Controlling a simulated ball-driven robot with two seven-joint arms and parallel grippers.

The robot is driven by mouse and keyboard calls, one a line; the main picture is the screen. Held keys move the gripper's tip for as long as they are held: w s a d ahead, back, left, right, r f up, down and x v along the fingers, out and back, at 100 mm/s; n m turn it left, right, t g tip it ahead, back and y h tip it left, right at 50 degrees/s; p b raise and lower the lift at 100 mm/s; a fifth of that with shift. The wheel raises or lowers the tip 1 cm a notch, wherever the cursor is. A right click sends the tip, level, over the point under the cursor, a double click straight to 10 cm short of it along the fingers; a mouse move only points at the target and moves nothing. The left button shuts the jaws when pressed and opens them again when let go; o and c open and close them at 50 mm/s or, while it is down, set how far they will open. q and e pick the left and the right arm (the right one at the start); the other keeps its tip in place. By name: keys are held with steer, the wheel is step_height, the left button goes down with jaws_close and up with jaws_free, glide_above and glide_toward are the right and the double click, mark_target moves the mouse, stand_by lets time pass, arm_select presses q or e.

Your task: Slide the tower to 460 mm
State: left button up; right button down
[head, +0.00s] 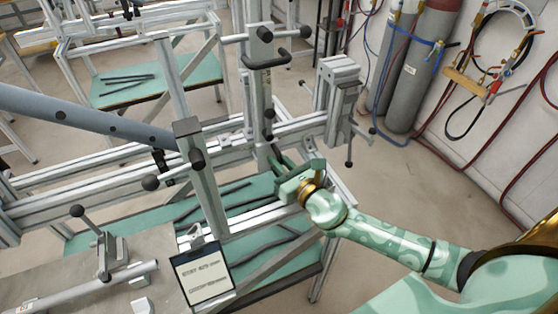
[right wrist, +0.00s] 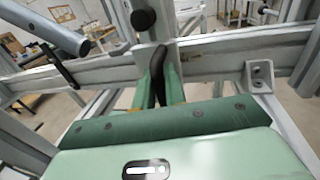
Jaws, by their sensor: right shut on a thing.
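The tower (head: 257,95) is an upright aluminium post with black knobs, standing on the jig's long horizontal rail (head: 300,127). My right gripper (head: 280,160) is low on the near side of this tower. In the right wrist view, its green fingers (right wrist: 160,88) are shut on a black lever (right wrist: 156,80) in front of the post. The lever's lower end is hidden between the fingers. A round black knob (right wrist: 143,19) shows above. I cannot read any millimetre scale on the rail. My left gripper is not in view.
A second post (head: 205,190) stands nearer, left of my right gripper. A grey tube (head: 85,115) reaches in from the left. A clamp block (head: 337,85) stands at the rail's right end. A text card (head: 203,272) is in front. Floor (head: 420,180) is clear at right.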

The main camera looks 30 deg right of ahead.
steer(key=d+b, duration=0.2)
steer(key=d, duration=0.4)
steer(key=shift+s+d, duration=0.15)
steer(key=shift+d, duration=0.05)
steer(key=shift+r, duration=0.1)
steer(key=c, duration=1.5)
jaws_free()
steer(key=shift+d, duration=0.1)
steer(key=shift+c, duration=0.2)
steer(key=shift+s+d, duration=0.1)
steer(key=shift+d, duration=0.05)
